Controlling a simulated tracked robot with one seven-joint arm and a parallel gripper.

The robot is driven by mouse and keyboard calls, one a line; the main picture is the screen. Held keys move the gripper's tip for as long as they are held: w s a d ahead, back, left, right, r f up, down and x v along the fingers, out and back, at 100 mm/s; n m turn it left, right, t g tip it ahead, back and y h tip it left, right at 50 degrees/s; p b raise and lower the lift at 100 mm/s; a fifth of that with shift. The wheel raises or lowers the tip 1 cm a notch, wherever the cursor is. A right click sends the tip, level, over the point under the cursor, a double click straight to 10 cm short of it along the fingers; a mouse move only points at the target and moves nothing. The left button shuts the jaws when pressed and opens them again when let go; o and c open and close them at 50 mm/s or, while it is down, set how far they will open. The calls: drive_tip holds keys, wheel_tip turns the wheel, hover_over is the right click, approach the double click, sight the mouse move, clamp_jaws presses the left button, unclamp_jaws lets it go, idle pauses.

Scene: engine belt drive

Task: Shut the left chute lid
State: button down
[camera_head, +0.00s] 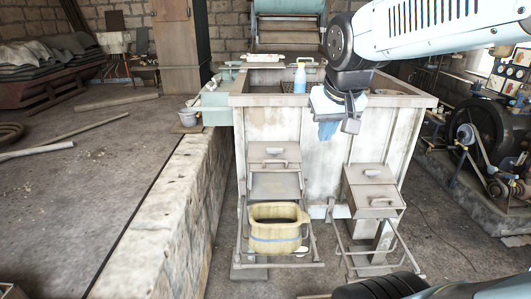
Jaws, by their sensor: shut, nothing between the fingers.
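The left chute (274,187) is on the front of a pale wooden tank. A flat panel with a handle, which looks like its lid (267,149), is at its upper end; the sloping surface below is bare. I cannot tell exactly how the lid sits on the chute. My gripper (327,130) is shut and empty, in front of the tank's upper front edge. It is above and to the right of the left chute, apart from it. The gripper partly hides the tank's front.
A yellow bucket (275,238) stands on a stand below the left chute. The right chute (372,188) has two handled panels. A spray bottle (300,78) stands at the tank's top. A stone wall (175,215) runs along the left; engine machinery (485,130) stands at the right.

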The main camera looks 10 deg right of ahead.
drive_tip(key=w+f, duration=0.1)
drive_tip(key=w, duration=1)
drive_tip(key=m+g, duration=0.1)
drive_tip(key=m, duration=0.1)
hover_over(273, 166)
wheel_tip(273, 166, down, 26)
drive_tip(key=shift+w+f, duration=0.1)
drive_tip(key=shift+f, duration=0.1)
drive_tip(key=s+a+f, duration=0.1)
drive_tip(key=s+f, duration=0.1)
drive_tip(key=s, duration=0.7)
drive_tip(key=shift+a+f+g, duration=0.3)
drive_tip(key=shift+a+f, duration=0.05)
drive_tip(key=shift+f, duration=0.05)
